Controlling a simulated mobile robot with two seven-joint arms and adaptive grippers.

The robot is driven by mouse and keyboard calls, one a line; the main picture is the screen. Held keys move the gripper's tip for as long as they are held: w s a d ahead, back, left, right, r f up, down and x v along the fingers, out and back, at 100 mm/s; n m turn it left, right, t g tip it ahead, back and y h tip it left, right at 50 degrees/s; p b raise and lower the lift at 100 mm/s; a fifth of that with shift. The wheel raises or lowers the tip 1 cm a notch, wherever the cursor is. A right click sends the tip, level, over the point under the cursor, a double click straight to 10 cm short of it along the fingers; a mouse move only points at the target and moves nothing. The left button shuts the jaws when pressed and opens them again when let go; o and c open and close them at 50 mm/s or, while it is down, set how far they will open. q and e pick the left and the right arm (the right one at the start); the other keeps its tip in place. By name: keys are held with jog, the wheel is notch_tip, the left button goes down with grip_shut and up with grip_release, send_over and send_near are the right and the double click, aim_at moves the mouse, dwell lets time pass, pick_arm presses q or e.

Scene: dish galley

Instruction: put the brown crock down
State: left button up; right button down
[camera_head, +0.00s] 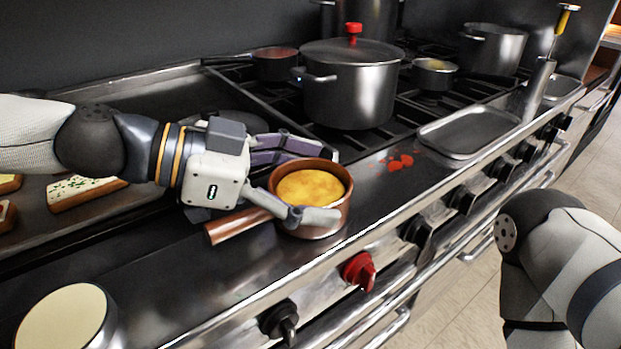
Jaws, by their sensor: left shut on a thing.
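The brown crock (318,231) is a small copper-brown pot with yellow food inside and a stubby handle toward the lower left. It is upright at the front of the steel range top (165,280). My left gripper (335,186) reaches in from the left and is shut on the crock, with one finger at its near side and another behind it. The fingers hide part of the wall. I cannot tell whether its base touches the steel. My right arm shows at the right edge, but its gripper is out of view.
A large lidded pot (352,95) stands on the burners behind. A shallow steel tray (468,132) lies to the right, past a red spill (398,161). A griddle with topped bread slices (85,191) is at left. A pale round-topped container (62,320) stands front left. Knobs line the front.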

pick_arm(q)
jog(key=shift+f, duration=0.1)
jog(key=o, duration=1.8)
jog(key=shift+c, duration=0.2)
jog(key=shift+r, duration=0.25)
jog(key=p+v, duration=0.2)
jog(key=v, duration=1)
pick_arm(e)
jog(key=w+r+t, duration=0.1)
jog(key=w+r, duration=0.1)
jog(key=shift+w+r, duration=0.3)
